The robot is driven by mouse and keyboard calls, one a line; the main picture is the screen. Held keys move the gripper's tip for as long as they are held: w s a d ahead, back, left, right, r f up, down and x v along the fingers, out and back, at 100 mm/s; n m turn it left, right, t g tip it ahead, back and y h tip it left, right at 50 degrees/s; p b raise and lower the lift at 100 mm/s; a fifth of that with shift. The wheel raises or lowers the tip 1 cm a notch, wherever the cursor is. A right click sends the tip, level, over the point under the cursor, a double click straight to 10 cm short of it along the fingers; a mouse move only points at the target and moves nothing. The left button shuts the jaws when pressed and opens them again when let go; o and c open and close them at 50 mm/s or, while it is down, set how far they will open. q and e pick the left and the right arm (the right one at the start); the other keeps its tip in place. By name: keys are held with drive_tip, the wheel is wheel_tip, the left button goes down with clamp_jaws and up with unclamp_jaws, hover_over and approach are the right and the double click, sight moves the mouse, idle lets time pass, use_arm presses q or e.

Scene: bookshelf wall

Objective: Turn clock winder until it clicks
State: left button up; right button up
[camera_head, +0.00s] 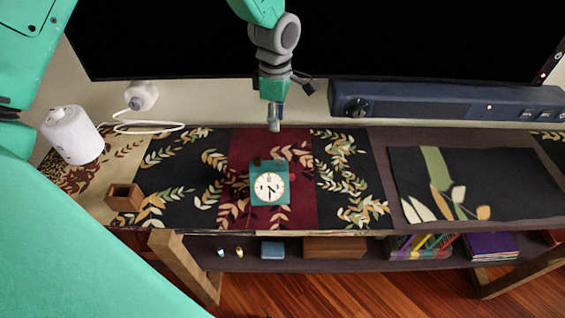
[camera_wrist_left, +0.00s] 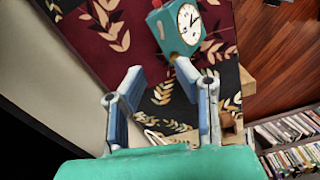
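A teal box clock (camera_head: 269,183) with a white round face stands on the dark red middle band of the table runner. It also shows at the top of the left wrist view (camera_wrist_left: 179,28). My right gripper is not in view.
A white cylinder (camera_head: 73,135) and a small brown open box (camera_head: 124,197) are at the left. A lower shelf holds books (camera_head: 421,246). The runner around the clock is clear.

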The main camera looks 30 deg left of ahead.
sight(279, 158)
use_arm(q)
drive_tip(key=f, duration=1.2)
drive_tip(key=shift+d+f, duration=0.2)
drive_tip(key=shift+f, duration=0.15)
drive_tip(key=shift+d+f, duration=0.2)
drive_tip(key=shift+f, duration=0.25)
clamp_jaws()
